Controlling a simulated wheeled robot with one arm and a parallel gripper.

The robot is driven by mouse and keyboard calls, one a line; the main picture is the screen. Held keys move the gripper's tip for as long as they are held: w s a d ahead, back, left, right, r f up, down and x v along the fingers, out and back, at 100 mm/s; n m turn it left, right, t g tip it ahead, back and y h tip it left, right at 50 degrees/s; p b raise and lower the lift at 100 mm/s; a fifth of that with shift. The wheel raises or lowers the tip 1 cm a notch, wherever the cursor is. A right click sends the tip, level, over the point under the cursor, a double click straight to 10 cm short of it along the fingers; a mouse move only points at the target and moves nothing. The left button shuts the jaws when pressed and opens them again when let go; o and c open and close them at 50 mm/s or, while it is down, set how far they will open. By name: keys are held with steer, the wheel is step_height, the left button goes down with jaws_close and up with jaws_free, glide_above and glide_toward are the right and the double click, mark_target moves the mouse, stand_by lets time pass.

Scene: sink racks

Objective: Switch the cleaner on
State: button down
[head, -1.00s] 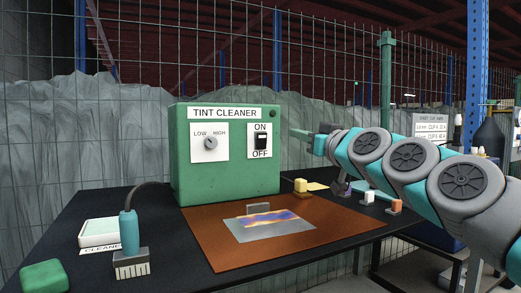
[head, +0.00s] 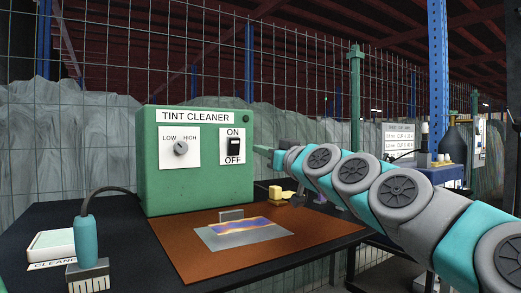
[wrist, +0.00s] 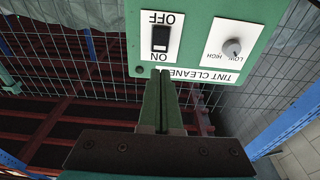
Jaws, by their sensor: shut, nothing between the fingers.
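The green tint cleaner box (head: 162,190) stands at the back of the black table. Its front has a black rocker switch (head: 233,147) on a white plate, with ON above and OFF below. The switch also shows upside down in the wrist view (wrist: 160,39), where a lighter part lies at its ON end. I cannot tell surely which way it is set. My gripper (wrist: 163,80) is shut and empty, its fingers together. In the head view its tip (head: 260,149) is right of the switch, near its height, apparently in front of the box and not touching.
A dial (head: 181,148) marked LOW and HIGH sits left of the switch. A brown mat (head: 180,251) with a grey sheet (head: 225,239) lies before the box. A teal-handled brush (head: 86,242) stands at left. A wire fence is behind; a yellow block (head: 275,192) is at right.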

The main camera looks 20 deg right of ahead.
mark_target(235, 140)
steer(key=x, duration=1.1)
steer(key=shift+w+a+p, duration=0.15)
steer(key=shift+p, duration=0.25)
steer(key=shift+r, duration=0.1)
steer(key=shift+w+r+g+p, duration=0.35)
steer(key=shift+r+p, duration=0.25)
steer(key=shift+p, duration=0.55)
steer(key=shift+s+f+b, duration=0.1)
steer(key=shift+f+b, duration=0.3)
steer(key=shift+b, duration=0.05)
steer(key=shift+s, duration=0.25)
steer(key=r+b+v, duration=0.1)
steer(key=r+v, duration=0.2)
steer(key=v, duration=1)
steer(key=shift+s+b, duration=0.25)
steer(key=shift+b, duration=0.1)
